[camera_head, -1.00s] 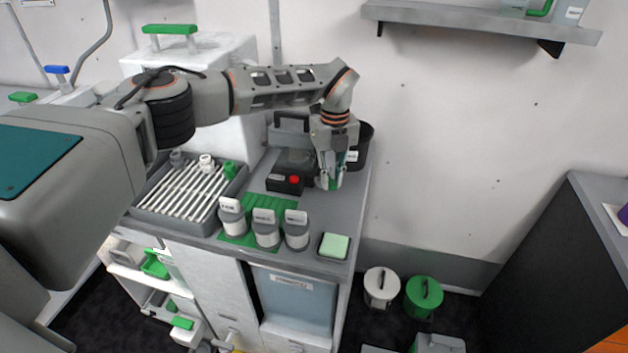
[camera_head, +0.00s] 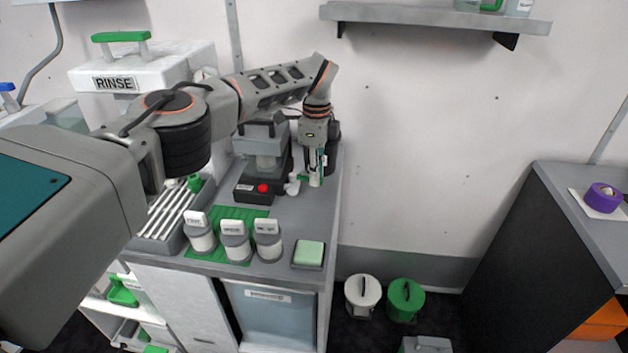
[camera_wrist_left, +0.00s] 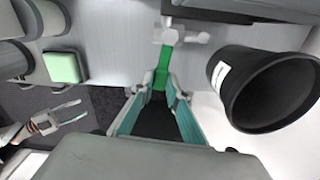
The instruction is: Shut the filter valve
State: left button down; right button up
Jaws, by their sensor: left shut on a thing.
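The filter valve has a white body (camera_head: 292,186) and a green lever (camera_head: 303,178), on the grey counter right of the black box with the red button. My left gripper (camera_head: 316,176) points down at the valve and is shut on the green lever. In the left wrist view, the lever (camera_wrist_left: 161,66) runs from the white valve body (camera_wrist_left: 181,36) to between the teal-lined fingers. Its end between the fingers is partly hidden. My right gripper (camera_wrist_left: 68,111) shows at the left of the wrist view, away from the valve, its fingers apart and empty.
A black bin (camera_wrist_left: 268,92) stands close beside my left gripper. The box with a red button (camera_head: 263,188), several white-capped bottles (camera_head: 235,241) and a green sponge (camera_head: 309,253) are on the counter. A wall shelf (camera_head: 440,16) hangs above right.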

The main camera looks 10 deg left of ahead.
pick_arm(q)
jog(key=shift+w+n+b, duration=0.5)
jog(key=shift+n+b, duration=0.15)
jog(key=shift+n, duration=0.25)
pick_arm(e)
jog(key=shift+s+f, duration=0.15)
jog(key=shift+f, duration=0.45)
jog(key=shift+s+f, duration=0.15)
jog(key=shift+f, duration=0.4)
pick_arm(q)
jog(key=c, duration=2)
grip_release()
jog(key=shift+o, duration=0.2)
jog(key=shift+r, duration=3.8)
